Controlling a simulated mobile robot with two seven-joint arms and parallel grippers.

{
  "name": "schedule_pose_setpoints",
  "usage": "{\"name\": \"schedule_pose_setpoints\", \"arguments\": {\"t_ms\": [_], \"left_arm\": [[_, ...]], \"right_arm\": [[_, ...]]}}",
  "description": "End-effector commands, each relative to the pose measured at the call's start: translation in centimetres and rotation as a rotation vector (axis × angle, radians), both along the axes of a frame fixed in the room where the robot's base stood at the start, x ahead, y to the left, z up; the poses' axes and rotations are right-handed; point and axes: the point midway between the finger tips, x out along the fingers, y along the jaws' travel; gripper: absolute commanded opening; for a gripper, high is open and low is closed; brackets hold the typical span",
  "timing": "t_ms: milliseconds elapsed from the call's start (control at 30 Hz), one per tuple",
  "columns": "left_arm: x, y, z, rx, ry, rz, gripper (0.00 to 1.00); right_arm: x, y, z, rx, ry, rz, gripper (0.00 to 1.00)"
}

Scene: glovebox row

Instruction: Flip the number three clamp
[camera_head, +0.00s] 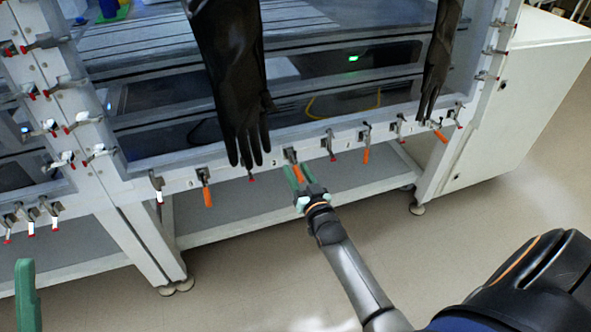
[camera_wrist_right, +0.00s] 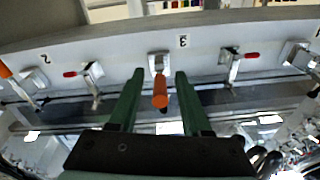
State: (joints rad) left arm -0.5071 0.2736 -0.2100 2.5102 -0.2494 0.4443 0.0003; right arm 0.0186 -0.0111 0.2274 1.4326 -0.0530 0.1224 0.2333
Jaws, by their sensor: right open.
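The number three clamp (camera_wrist_right: 159,63) is in the middle of the right wrist view, with the "3" label just right of it on the pale frame. Its orange handle (camera_wrist_right: 160,91) points down toward the camera, between my fingers. In the head view, this orange handle (camera_head: 298,173) hangs from the lower frame. My right gripper (camera_head: 297,176) is open around the handle; its green fingers (camera_wrist_right: 157,97) stand on either side with gaps. Contact cannot be told. Of my left gripper, only a green finger (camera_head: 27,296) shows at the lower left.
Neighbouring clamps (camera_wrist_right: 90,78) and (camera_wrist_right: 232,66) with red tips stand on both sides. Another orange-handled clamp (camera_head: 207,190) hangs to the left. A black glove (camera_head: 238,90) hangs just above my right gripper, and another (camera_head: 436,65) farther right. A grey shelf (camera_head: 230,205) runs below; the floor in front is clear.

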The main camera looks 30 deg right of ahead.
Motion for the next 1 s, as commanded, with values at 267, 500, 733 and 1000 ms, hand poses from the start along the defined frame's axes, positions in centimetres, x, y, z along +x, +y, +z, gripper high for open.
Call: {"name": "schedule_pose_setpoints", "arguments": {"t_ms": [267, 500, 733, 1000], "left_arm": [[-0.01, -0.09, -0.04, 0.005, 0.0, -0.004, 0.5], [0.0, -0.09, 0.02, 0.006, -0.002, -0.004, 0.5], [0.0, -0.1, 0.06, 0.006, -0.004, -0.004, 0.5], [0.01, -0.09, 0.05, 0.005, -0.004, -0.004, 0.5]], "right_arm": [[-0.01, 0.0, 0.0, 0.0, 0.0, 0.0, 0.37], [0.0, 0.0, 0.0, 0.0, 0.0, 0.0, 0.1], [0.01, 0.0, 0.01, 0.0, 0.0, 0.0, 0.0], [0.02, -0.02, 0.03, 0.0, -0.001, 0.0, 0.0]]}}
